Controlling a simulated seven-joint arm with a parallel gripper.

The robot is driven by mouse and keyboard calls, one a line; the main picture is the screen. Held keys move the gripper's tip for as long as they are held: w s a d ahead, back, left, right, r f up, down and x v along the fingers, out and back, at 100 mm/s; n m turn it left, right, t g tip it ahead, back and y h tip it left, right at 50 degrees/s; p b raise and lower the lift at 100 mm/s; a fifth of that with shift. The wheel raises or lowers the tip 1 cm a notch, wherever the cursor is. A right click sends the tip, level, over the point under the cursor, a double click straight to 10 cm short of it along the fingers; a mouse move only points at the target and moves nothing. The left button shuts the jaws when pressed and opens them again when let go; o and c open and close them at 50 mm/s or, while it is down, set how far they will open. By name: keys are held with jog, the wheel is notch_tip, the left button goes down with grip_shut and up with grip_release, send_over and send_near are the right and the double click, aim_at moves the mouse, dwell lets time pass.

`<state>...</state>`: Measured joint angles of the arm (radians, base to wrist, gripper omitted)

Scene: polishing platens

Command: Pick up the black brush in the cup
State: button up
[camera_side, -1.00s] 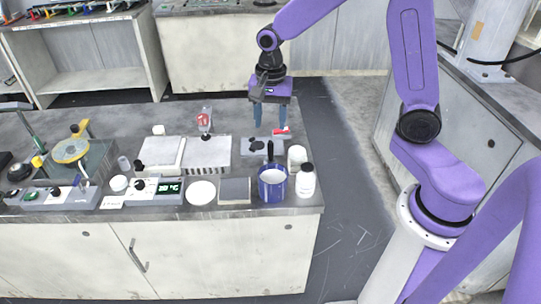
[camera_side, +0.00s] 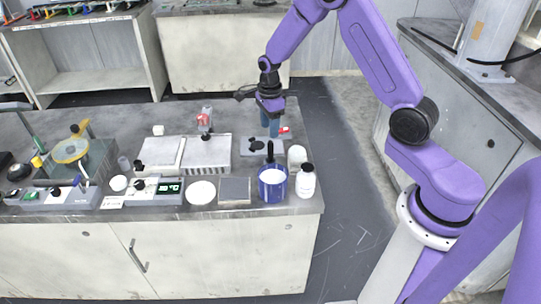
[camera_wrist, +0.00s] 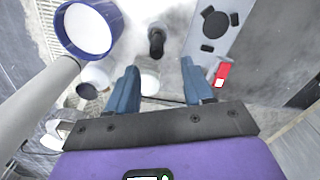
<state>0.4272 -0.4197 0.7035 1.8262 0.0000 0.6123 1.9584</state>
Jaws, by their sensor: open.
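A white bottle (camera_side: 305,183) stands right of the cup and a white jar (camera_side: 297,155) behind it. A grey plate with black parts (camera_side: 257,147) and a red item (camera_side: 285,130) are close to my gripper. A dark square pad (camera_side: 234,190) lies left of the cup.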

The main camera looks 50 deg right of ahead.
aim_at(270, 142)
notch_tip(270, 142, down, 6)
jog(key=shift+r, duration=0.2)
jog(key=shift+s+f, duration=0.15)
jog(key=shift+f, duration=1.2)
jog(key=shift+s+f, duration=0.1)
jog(key=shift+f, duration=1.2)
grip_shut()
